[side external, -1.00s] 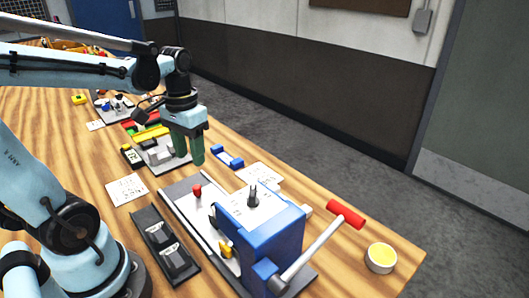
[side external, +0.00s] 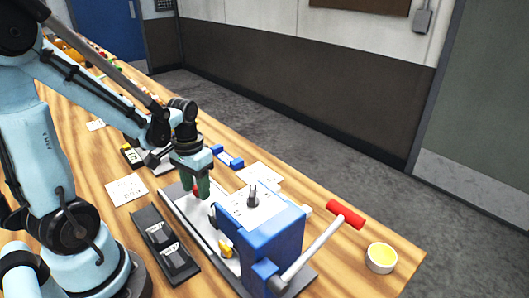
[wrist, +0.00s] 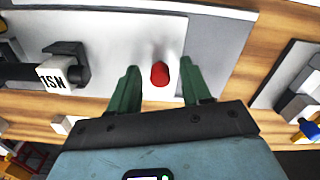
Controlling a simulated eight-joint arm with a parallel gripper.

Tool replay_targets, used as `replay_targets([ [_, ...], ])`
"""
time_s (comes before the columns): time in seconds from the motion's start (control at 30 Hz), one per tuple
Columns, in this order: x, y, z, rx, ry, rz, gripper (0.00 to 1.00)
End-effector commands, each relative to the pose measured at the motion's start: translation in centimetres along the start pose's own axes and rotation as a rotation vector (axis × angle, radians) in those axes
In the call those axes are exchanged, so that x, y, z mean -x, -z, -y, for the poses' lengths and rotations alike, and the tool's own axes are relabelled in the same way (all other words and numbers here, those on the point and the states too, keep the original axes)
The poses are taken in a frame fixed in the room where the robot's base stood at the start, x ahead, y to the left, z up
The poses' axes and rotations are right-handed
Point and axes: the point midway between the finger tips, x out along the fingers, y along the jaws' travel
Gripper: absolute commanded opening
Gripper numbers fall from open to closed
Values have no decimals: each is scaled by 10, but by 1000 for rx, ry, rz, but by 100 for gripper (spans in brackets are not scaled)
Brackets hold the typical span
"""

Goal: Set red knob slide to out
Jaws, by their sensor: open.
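The red knob (wrist: 159,73) stands up from the pale plate of the blue press-like fixture (side external: 278,238). In the wrist view it lies between the two green fingers of my gripper (wrist: 159,66), with a visible gap on each side. In the side view my gripper (side external: 195,190) is low over the far left end of the fixture's grey base (side external: 174,204). Its open fingers largely hide the knob there. Contact with the knob cannot be seen.
A lever with a red grip (side external: 345,214) sticks out at the fixture's right, and a yellow knob (side external: 225,249) sits at its near side. A black tray (side external: 165,246) lies to the left. A round cup (side external: 381,258) stands near the table edge.

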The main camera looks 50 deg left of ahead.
Motion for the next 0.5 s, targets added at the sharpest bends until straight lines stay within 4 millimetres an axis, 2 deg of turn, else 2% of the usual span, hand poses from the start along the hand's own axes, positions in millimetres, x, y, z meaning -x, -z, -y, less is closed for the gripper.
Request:
replay_targets([
  [0.33, -2, 0, 0, 0, 0, 0, 48],
  [0.5, -2, 0, 0, 0, 0, 0, 24],
])
